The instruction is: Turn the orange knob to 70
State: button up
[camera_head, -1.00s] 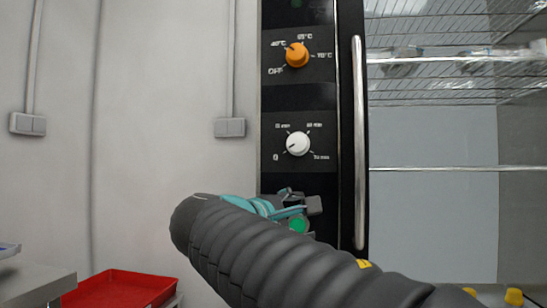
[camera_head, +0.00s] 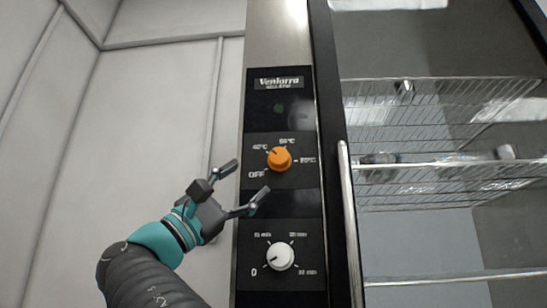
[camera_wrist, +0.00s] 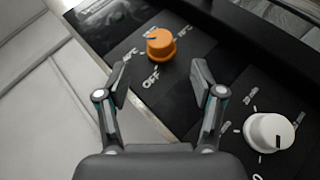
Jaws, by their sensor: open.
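The orange knob (camera_head: 279,159) sits on the black control panel, in a dial marked OFF, 40°C, a top mark that is hard to read, and 70°C at the right. Its dark line seems to point up-left, near 40°C. My gripper (camera_head: 245,182) is open and empty, left of and slightly below the knob. In the wrist view, the orange knob (camera_wrist: 161,44) stands ahead, beyond the gap between the fingertips of my gripper (camera_wrist: 160,78). The fingers appear apart from the knob.
A white knob (camera_head: 280,257) with minute marks is below the orange one; it also shows at the wrist view's right (camera_wrist: 268,132). A long metal door handle (camera_head: 350,220) runs right of the panel, beside a glass door with wire racks (camera_head: 440,175). Left is plain wall.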

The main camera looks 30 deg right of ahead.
aim_at(277, 157)
jog(key=p+x, duration=0.2)
jog(key=x, duration=0.8)
jog(key=shift+d+r, duration=0.15)
jog(key=shift+d, duration=0.05)
jog(key=c, duration=1.1)
